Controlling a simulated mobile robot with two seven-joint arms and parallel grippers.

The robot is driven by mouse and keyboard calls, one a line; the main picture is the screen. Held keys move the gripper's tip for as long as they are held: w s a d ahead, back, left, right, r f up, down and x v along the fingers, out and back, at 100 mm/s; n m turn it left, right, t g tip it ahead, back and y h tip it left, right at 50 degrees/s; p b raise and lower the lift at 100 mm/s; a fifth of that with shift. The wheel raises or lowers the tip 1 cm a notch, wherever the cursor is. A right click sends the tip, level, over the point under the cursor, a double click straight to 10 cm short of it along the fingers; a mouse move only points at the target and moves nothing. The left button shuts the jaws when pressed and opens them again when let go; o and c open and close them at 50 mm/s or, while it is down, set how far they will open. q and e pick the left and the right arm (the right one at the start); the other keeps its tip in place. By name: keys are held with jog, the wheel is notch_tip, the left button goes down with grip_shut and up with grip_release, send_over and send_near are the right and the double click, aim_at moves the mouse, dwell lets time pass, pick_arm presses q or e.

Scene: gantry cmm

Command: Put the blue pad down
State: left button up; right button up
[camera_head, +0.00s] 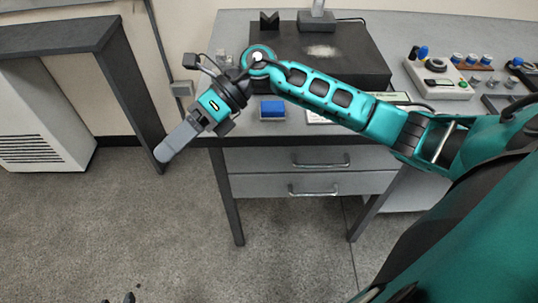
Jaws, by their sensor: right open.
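The blue pad (272,110) rests on the grey table top near its front left edge. It lies just right of my right wrist and below my right forearm in the picture. My right gripper (166,150) extends down and left, beyond the table's left edge, over the floor. Its fingers are seen side-on, and nothing shows between them. It is open and apart from the pad.
The grey table (232,20) has drawers (310,160) below. A dark plate (345,50) with a black V-block (269,20) lies on it. A control box (437,80) stands at the right. A dark frame (130,90) stands left. Floor between is clear.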

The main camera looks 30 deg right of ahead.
jog(key=a+r+m+t+y, duration=0.2)
jog(key=a+m+t+y, duration=0.1)
jog(key=m+t+y, duration=0.4)
jog(key=s+d+f+m+t+h, duration=0.1)
jog(key=d+f+m+t+h, duration=0.6)
jog(key=m, duration=0.8)
jog(key=s+d+f+m+t+h, duration=0.1)
jog(key=d+f+m+t+h, duration=0.25)
jog(key=f+m+h, duration=0.85)
jog(key=s+d+f+m+g, duration=0.2)
jog(key=s+m, duration=0.2)
jog(key=s+d+f+m+g+p, duration=0.1)
jog(key=s+f+m+g, duration=0.1)
jog(key=s+m+g, duration=0.1)
jog(key=shift+s+d+f+m+y, duration=0.35)
jog(key=shift+s+m, duration=0.45)
jog(key=shift+s, duration=0.35)
jog(key=shift+g, duration=0.25)
